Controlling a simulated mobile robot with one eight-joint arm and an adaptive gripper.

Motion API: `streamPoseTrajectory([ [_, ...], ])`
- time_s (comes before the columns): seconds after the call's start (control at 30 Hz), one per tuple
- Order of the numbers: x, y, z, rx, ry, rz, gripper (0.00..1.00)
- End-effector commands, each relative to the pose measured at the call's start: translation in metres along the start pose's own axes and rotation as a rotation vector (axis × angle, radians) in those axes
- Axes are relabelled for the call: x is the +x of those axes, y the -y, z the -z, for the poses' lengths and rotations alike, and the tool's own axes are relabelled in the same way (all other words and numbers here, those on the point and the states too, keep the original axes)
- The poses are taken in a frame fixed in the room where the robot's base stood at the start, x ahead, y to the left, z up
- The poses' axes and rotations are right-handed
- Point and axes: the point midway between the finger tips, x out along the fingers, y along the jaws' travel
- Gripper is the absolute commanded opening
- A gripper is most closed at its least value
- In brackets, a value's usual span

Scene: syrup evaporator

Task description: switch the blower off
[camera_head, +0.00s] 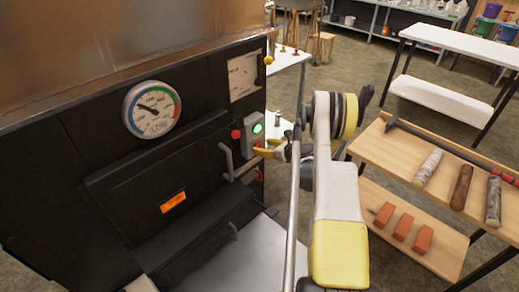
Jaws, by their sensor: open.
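A small grey control box (252,134) is fixed to the right part of the black evaporator front. A round green button (257,128) on it is lit. A red button or knob (236,134) shows at its left side. My arm comes in from the right, and my gripper's far side is partly hidden.
The evaporator front carries a round gauge (152,109), a door handle (227,161) left of the box and a small orange glowing window (173,202). A wooden shelf cart (415,165) with logs and bricks stands on the right. A white-topped table (455,39) is behind it.

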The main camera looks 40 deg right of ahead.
Motion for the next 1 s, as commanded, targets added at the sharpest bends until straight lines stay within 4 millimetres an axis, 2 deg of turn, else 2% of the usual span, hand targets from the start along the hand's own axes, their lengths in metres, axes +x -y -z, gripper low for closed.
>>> streamPoseTrajectory([
  [0.03, 0.009, -0.001, 0.002, -0.001, 0.0, -0.001, 0.58],
  [0.2, 0.023, 0.0, 0.001, -0.001, 0.0, -0.001, 0.58],
  [0.5, 0.025, 0.0, -0.001, -0.001, 0.0, 0.0, 0.58],
  [0.53, 0.025, 0.0, -0.001, -0.001, 0.0, 0.0, 0.53],
  [0.6, 0.025, 0.0, -0.001, -0.001, 0.0, 0.0, 0.32],
  [0.7, 0.025, 0.0, -0.001, -0.001, 0.0, 0.0, 0.05],
  [1.0, 0.026, 0.001, 0.003, 0.0, 0.058, 0.0, 0.04],
])
